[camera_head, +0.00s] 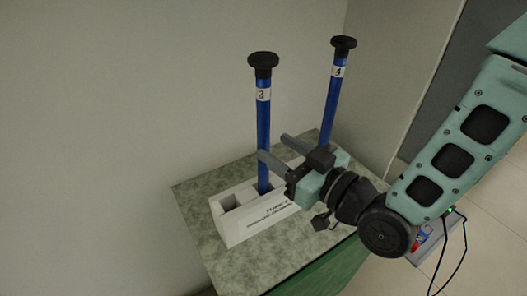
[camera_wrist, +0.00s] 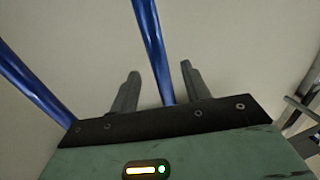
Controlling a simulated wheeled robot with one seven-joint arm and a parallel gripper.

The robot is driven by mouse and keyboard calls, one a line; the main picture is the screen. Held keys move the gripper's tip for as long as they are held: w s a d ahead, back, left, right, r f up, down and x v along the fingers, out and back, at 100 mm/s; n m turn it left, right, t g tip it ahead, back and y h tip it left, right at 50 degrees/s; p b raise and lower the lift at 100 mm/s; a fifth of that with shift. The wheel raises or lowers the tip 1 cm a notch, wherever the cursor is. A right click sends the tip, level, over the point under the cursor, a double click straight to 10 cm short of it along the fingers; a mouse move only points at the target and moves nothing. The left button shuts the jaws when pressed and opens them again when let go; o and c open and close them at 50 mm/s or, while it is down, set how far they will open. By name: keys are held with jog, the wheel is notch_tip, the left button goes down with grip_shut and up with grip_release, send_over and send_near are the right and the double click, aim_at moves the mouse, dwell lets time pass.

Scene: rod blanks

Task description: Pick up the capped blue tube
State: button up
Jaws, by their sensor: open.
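Two tall blue tubes with black caps stand upright. The nearer blue tube (camera_head: 263,130) has a white label that seems to read 3 and stands in a white block (camera_head: 236,228). The farther blue tube (camera_head: 332,105) is labelled 4; its foot is hidden behind my gripper. My gripper (camera_head: 277,147) is open and reaches in from the right, low on the nearer tube. In the wrist view one blue tube (camera_wrist: 152,42) shows between the spread fingers (camera_wrist: 160,86), and another blue tube (camera_wrist: 32,82) runs outside them at left. I cannot tell whether a finger touches the tube.
The block has an empty square opening (camera_head: 230,202) at left and blurred print on its front. It sits on a green speckled cabinet top (camera_head: 240,268). A wall (camera_head: 130,100) rises close behind. A tray (camera_head: 428,243) with small items is partly visible at right.

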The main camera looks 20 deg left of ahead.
aim_at(268, 141)
jog(key=p+x, duration=0.2)
jog(key=x, duration=0.2)
jog(key=shift+w+a+r+p, duration=0.1)
jog(key=shift+a+r+p, duration=0.1)
jog(key=shift+p, duration=0.15)
jog(key=shift+w+a+f, duration=0.15)
jog(key=shift+a, duration=0.15)
jog(key=shift+c, duration=0.4)
grip_shut()
